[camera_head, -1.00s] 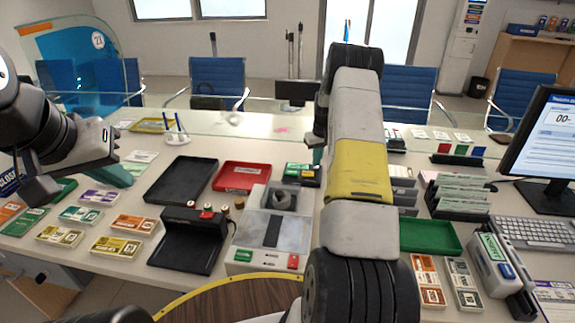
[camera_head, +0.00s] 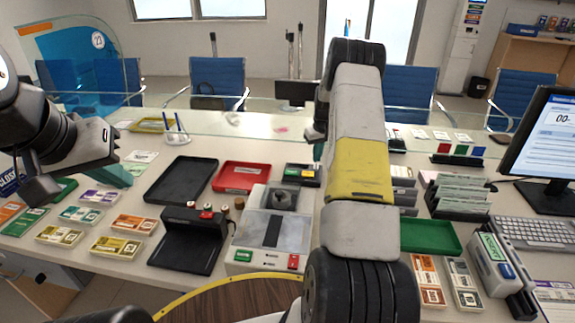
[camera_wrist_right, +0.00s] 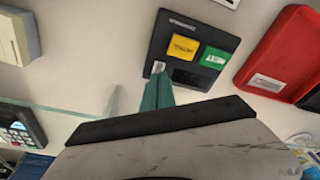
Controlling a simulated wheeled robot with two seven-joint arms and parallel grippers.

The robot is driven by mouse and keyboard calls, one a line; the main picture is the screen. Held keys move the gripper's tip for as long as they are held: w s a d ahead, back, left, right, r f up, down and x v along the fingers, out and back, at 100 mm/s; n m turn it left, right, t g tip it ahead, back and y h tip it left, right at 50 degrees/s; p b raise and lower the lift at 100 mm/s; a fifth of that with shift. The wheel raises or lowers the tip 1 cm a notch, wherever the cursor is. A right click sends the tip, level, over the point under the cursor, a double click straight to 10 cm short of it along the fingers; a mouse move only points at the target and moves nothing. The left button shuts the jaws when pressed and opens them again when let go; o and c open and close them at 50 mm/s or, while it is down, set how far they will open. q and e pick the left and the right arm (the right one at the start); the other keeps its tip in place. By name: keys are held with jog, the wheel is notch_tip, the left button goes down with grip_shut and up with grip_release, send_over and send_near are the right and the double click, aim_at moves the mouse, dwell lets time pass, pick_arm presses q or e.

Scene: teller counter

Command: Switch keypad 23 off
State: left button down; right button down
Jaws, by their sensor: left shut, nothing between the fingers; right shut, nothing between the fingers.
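A flat black box (camera_head: 303,174) with a yellow and a green button lies on the counter behind the grey machine. It also shows in the right wrist view (camera_wrist_right: 212,74), with a small white piece, possibly a switch, at its near left corner. I cannot read a number 23 on it. My right gripper (camera_wrist_right: 157,90) is shut, its teal tip at or just above that corner; contact is unclear. In the head view, my right arm hides most of this gripper. My left gripper (camera_head: 118,174) is shut and empty over the left of the counter.
A red tray (camera_head: 240,190) lies beside the black box, with a black tray (camera_head: 165,197) further left. A keyed device (camera_wrist_right: 20,130) stands at the left of the wrist view. A glass screen runs along the counter's back. Cards and a monitor (camera_head: 545,140) crowd the sides.

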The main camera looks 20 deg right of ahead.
jog(key=shift+r, duration=2.15)
jog(key=shift+r, duration=0.1)
jog(key=s+a+r+t, duration=0.1)
jog(key=s+a+r, duration=0.6)
jog(key=r, duration=0.5)
jog(key=s+a+r+t, duration=0.1)
jog(key=s+a+r, duration=0.65)
jog(key=r, duration=0.35)
jog(key=s+a+r+t+y, duration=0.1)
jog(key=s+a, duration=0.3)
jog(key=s, duration=0.8)
jog(key=s+a+r+t+y, duration=0.1)
jog(key=s+a, duration=0.4)
jog(key=s, duration=0.7)
jog(key=shift+s+r, duration=0.15)
jog(key=shift+s, duration=0.1)
jog(key=shift+a, duration=0.1)
